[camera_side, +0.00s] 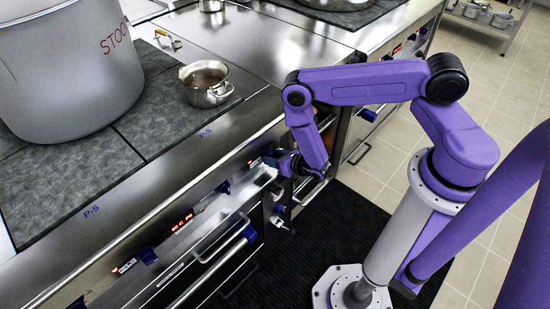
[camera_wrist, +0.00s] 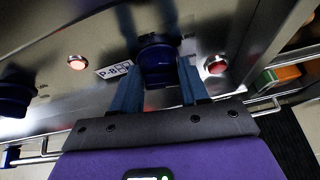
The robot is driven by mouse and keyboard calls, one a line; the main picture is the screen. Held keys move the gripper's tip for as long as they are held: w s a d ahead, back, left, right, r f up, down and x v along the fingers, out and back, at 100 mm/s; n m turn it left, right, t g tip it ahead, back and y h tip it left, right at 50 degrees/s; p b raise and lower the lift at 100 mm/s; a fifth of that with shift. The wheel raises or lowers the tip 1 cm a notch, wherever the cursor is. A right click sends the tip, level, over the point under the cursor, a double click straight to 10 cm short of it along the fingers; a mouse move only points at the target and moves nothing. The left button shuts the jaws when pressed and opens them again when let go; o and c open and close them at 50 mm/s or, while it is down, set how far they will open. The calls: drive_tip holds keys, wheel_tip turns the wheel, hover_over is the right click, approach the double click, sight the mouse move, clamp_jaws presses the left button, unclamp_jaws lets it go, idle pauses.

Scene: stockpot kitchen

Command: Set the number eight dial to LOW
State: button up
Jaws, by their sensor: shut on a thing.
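The number eight dial (camera_wrist: 158,54) is a dark blue knob on the steel front panel, in the upper middle of the wrist view. A white label reading P-8 (camera_wrist: 114,69) is beside it on the left. My gripper (camera_wrist: 158,78) has its two blue fingers on either side of the knob and is shut on it. In the side view my gripper (camera_side: 286,164) is at the cooker's front panel and hides the dial. I cannot read the dial's setting or see a LOW mark.
Another blue knob (camera_wrist: 14,98) is at the left of the wrist view. Red lights (camera_wrist: 77,62) flank the dial. Handle rails (camera_side: 222,236) stick out below the panel. A large stockpot (camera_side: 65,75) and a small pot (camera_side: 205,90) stand on the cooker top.

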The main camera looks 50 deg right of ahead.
drive_tip(key=shift+a, duration=0.1)
idle(0.3)
drive_tip(key=o, duration=1)
drive_tip(key=shift+s, duration=0.1)
drive_tip(key=v, duration=1.7)
drive_tip(key=shift+s+d+r, duration=0.1)
drive_tip(key=shift+d, duration=0.1)
